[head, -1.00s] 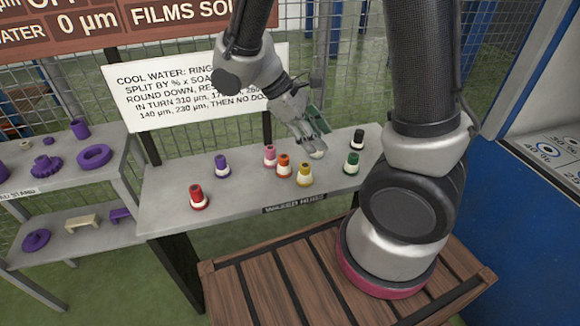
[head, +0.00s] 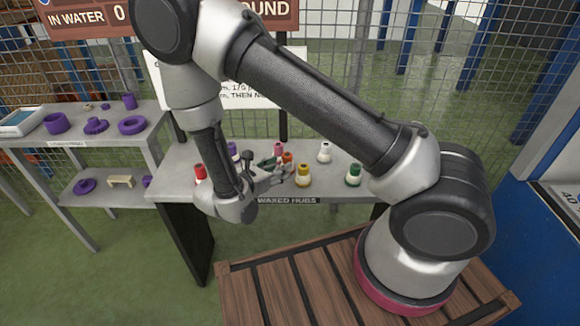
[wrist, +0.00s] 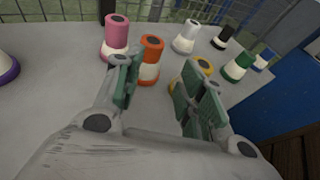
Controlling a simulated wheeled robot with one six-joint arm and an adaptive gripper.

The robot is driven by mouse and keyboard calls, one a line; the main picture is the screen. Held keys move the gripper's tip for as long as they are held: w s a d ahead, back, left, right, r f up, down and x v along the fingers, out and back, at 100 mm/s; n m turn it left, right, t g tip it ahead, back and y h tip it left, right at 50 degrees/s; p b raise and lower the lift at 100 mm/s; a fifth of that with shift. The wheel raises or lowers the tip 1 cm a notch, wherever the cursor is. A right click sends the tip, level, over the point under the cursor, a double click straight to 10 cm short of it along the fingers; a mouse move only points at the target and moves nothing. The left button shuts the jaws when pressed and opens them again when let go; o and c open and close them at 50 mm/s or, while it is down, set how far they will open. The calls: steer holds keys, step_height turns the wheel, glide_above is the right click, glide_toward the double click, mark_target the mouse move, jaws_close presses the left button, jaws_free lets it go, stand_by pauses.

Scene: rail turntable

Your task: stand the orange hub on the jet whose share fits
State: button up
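The orange hub (head: 287,157) stands upright on the grey table, partly hidden by my gripper in the head view. In the wrist view the orange hub (wrist: 151,58) has a white lower part and stands just beyond my fingertips, nearer the left finger. My gripper (wrist: 160,80) is open, with green pads, and nothing is held between its fingers. In the head view my gripper (head: 276,171) is low, at the near side of the hubs. A blue-framed panel (head: 572,196) with a "40" mark shows at the right edge; the jets cannot be made out clearly.
A pink hub (wrist: 116,38) stands close left of the orange one, a yellow hub (wrist: 205,66) close right. White (wrist: 186,38), green (wrist: 238,66) and red (head: 200,174) hubs stand around. Purple parts fill the left shelf (head: 70,145). My arm covers much of the sign (head: 250,95).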

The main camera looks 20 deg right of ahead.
mark_target(284, 160)
steer(key=shift+w+a+r, duration=0.1)
steer(key=shift+w+a, duration=0.2)
steer(key=shift+w+d+t, duration=0.1)
steer(key=shift+w+t, duration=0.15)
steer(key=shift+t, duration=0.05)
steer(key=x, duration=0.7)
steer(key=shift+w, duration=0.2)
steer(key=c, duration=0.8)
jaws_close()
steer(key=shift+r, duration=0.15)
